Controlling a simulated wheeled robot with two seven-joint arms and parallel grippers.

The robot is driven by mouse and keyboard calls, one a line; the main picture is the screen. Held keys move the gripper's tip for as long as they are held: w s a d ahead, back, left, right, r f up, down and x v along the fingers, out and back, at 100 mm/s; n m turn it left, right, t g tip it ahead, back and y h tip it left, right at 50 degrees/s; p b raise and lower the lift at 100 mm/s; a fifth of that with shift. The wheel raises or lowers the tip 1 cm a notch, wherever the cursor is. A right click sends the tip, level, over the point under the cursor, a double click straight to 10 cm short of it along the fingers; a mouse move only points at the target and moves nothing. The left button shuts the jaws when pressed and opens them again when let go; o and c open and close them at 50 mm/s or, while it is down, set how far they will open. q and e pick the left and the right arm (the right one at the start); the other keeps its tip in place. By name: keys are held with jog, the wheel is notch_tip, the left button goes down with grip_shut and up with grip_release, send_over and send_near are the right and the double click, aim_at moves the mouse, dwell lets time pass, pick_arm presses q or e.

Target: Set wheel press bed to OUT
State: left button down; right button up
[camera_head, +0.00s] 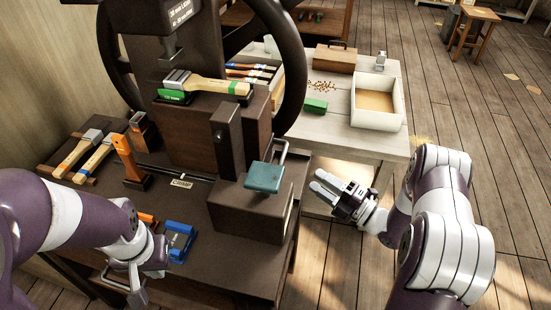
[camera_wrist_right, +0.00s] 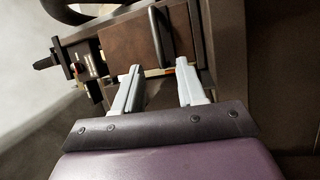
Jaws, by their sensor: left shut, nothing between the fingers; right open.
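The handwheel press stands at the centre of the dark bench, with a dark body (camera_head: 185,130) and a large dark handwheel (camera_head: 296,70). A brush (camera_head: 215,86) with a wooden handle lies across its upper part by a green block (camera_head: 172,97). At its lower right is a brown box (camera_head: 250,212) with a teal block (camera_head: 264,177) on top and a metal loop handle beside it. My right gripper (camera_head: 325,188) is open and empty, right of this box. The right wrist view shows the open fingers (camera_wrist_right: 157,85) before a brown face with a dark bar (camera_wrist_right: 161,35). My left gripper (camera_head: 138,290) is shut and empty at the bench's front left.
Brushes (camera_head: 85,155) lie at the bench's left. An orange tool (camera_head: 128,157) stands near a small label (camera_head: 182,183). A blue tool (camera_head: 180,240) lies by my left gripper. A pale table (camera_head: 335,135) behind holds a white tray (camera_head: 398,105).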

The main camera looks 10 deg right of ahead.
aim_at(282, 154)
jog(key=x, duration=1.2)
jog(key=shift+w+a+r+p, duration=0.1)
jog(key=shift+w+r+p, duration=0.1)
jog(key=shift+w+p, duration=0.15)
grip_shut()
